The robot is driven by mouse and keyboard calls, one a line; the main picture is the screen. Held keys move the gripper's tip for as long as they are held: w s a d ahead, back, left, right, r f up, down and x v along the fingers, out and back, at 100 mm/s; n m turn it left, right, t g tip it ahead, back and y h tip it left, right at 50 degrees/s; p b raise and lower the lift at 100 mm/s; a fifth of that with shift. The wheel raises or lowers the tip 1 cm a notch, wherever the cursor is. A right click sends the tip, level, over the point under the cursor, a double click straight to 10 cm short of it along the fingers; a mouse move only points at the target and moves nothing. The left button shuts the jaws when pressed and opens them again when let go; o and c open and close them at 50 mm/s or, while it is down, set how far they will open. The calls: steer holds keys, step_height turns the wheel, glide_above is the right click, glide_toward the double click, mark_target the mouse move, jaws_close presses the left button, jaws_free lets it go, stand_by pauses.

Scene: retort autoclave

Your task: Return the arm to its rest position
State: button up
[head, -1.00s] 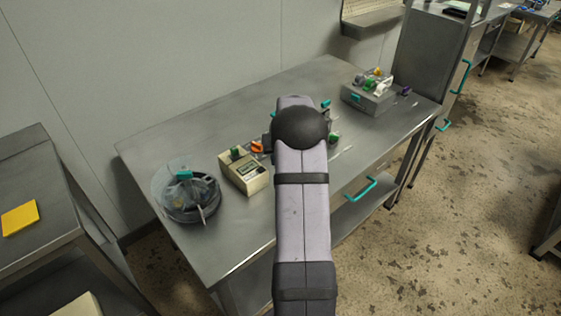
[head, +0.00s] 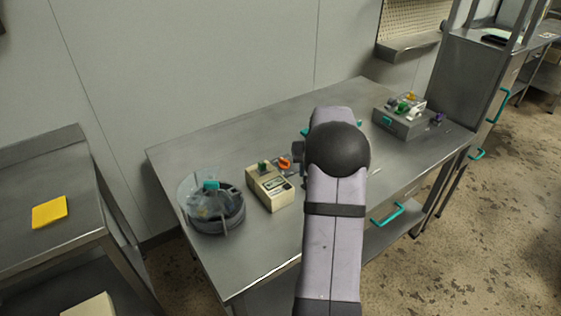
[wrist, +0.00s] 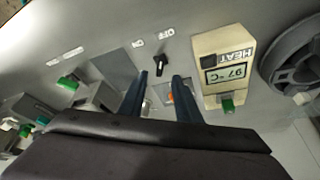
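My arm reaches over the steel bench (head: 240,140) in the head view, and its dark rounded joint hides my gripper there. In the wrist view my gripper (wrist: 161,78) has its two dark blue fingers apart, with nothing held between them. A black knob (wrist: 160,66) lies just beyond the fingertips, near the labels OFF and ON; I cannot tell exactly which label it points to.
A grey box with coloured knobs (head: 402,120) stands at the right. The bench's back left is clear.

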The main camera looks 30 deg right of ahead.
steer(key=s+a+r+n+g+y+p, duration=0.1)
steer(key=s+a+n, duration=0.15)
steer(key=a, duration=0.95)
steer(key=s+a+r+n+g+y+p, duration=0.15)
steer(key=s+a, duration=0.25)
steer(key=a, duration=0.8)
steer(key=s+a+n, duration=0.1)
steer(key=s+a, duration=0.4)
steer(key=s, duration=0.3)
steer(key=s+a+f+g, duration=0.1)
steer(key=s+a, duration=0.5)
steer(key=s, duration=0.2)
steer(key=shift+s+a+n+p, duration=0.25)
steer(key=shift+n+p, duration=0.1)
steer(key=shift+n, duration=0.05)
